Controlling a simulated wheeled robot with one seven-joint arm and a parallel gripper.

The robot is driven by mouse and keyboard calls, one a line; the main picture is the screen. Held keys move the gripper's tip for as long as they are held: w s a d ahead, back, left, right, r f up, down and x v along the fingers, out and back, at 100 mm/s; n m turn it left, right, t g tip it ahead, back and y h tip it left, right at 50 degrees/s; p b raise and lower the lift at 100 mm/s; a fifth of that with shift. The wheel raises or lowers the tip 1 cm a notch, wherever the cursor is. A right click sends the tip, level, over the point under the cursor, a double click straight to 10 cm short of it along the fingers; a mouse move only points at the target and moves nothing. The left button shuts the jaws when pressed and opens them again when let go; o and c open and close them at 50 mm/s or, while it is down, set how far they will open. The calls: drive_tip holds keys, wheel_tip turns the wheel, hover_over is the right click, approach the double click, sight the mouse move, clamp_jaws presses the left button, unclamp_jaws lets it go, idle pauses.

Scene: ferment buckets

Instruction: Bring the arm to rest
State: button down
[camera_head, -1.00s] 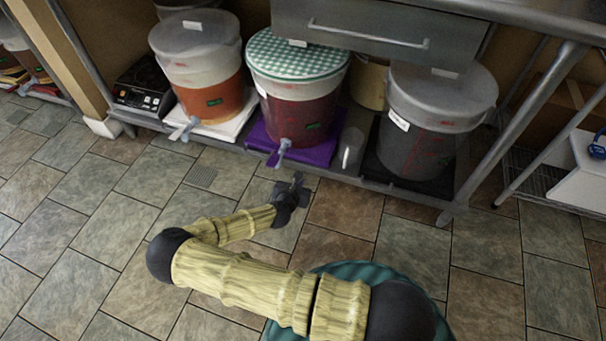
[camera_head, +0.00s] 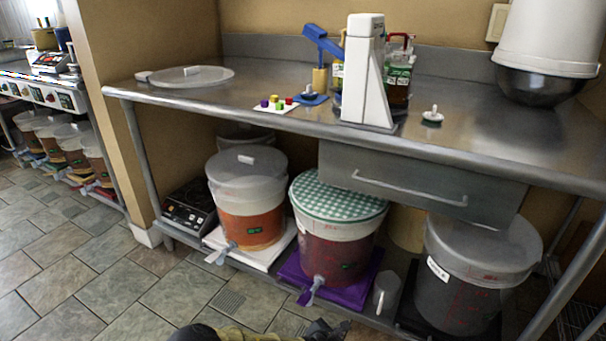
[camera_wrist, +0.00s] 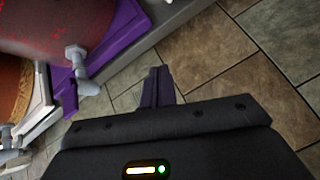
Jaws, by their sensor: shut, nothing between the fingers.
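My gripper (camera_wrist: 157,88) shows in the wrist view with its dark fingers together and nothing between them, over the tiled floor (camera_wrist: 230,70). In the head view only a small part of my gripper (camera_head: 325,328) shows at the bottom edge, in front of the low shelf. A bucket of red liquid with a green checked cloth on top (camera_head: 336,235) stands on a purple mat (camera_head: 350,296). Its grey tap (camera_wrist: 77,62) is to the left of my fingers in the wrist view, apart from them. Most of my arm is below the head view.
A bucket of orange liquid (camera_head: 248,205) and a dark bucket with a grey lid (camera_head: 468,275) share the low shelf. A steel table (camera_head: 250,105) is above. Open floor (camera_head: 90,290) lies at left.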

drive_tip(key=s+d+r+m+g+y+p, duration=0.25)
drive_tip(key=s+r+m, duration=0.35)
drive_tip(key=r+m, duration=0.5)
drive_tip(key=s+d+r+m+g+y+p, duration=0.1)
drive_tip(key=s+r+m+y+p, duration=0.15)
drive_tip(key=s+r+m, duration=0.75)
drive_tip(key=s+d+r+m+g+y+p, duration=0.15)
drive_tip(key=r+m+p, duration=0.3)
drive_tip(key=r, duration=1.25)
wheel_tip(320, 180, up, 37)
drive_tip(key=p, duration=3.6)
drive_tip(key=shift+w+a, duration=0.1)
